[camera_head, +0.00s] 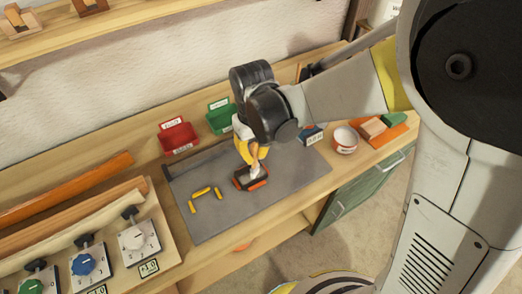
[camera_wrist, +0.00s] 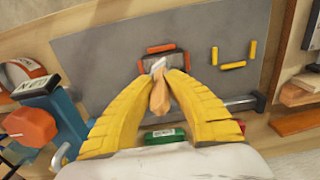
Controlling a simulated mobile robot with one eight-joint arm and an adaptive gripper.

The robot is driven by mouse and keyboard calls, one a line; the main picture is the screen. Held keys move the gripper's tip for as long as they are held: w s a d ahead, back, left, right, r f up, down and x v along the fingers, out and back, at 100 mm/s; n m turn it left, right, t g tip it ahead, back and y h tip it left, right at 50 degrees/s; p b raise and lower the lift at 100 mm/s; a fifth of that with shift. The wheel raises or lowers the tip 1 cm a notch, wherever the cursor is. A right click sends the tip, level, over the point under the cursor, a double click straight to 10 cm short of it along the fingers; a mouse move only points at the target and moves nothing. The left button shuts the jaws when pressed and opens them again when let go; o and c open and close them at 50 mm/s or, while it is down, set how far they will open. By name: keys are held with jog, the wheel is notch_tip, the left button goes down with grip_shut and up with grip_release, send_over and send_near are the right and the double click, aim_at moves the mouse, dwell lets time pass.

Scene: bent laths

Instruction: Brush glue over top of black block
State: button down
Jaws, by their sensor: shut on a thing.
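My gripper (camera_head: 249,152) has yellow fingers, which also show in the wrist view (camera_wrist: 160,88). It is shut on the wooden handle of a brush (camera_wrist: 159,98), whose pale bristle end points away from my wrist. The black block (camera_head: 263,174) lies on the grey mat (camera_head: 230,215), with orange strips along its sides. In the wrist view the block (camera_wrist: 180,61) is just beyond the fingertips. The bristle end overlaps the block's top; I cannot tell whether it touches. The brush hides part of the block.
Three yellow strips (camera_head: 202,190) lie on the mat left of the block. A red bin (camera_head: 178,138) and a green bin (camera_head: 221,117) stand behind. A white round pot (camera_head: 345,140) and an orange tray (camera_head: 389,136) are right. Knobs (camera_head: 83,264) stand front left. The mat's front is clear.

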jog(key=shift+a+b, duration=0.8)
jog(key=shift+a, duration=1.85)
jog(key=shift+w+d, duration=2)
jog(key=shift+d, duration=1.3)
jog(key=shift+s+a, duration=2.05)
jog(key=shift+a, duration=1.3)
jog(key=w+d+b, duration=0.1)
jog(key=w+d, duration=0.3)
jog(key=d, duration=0.2)
jog(key=shift+d, duration=0.35)
jog(key=shift+r, duration=0.1)
jog(key=shift+r+p, duration=2)
jog(key=shift+r, duration=0.95)
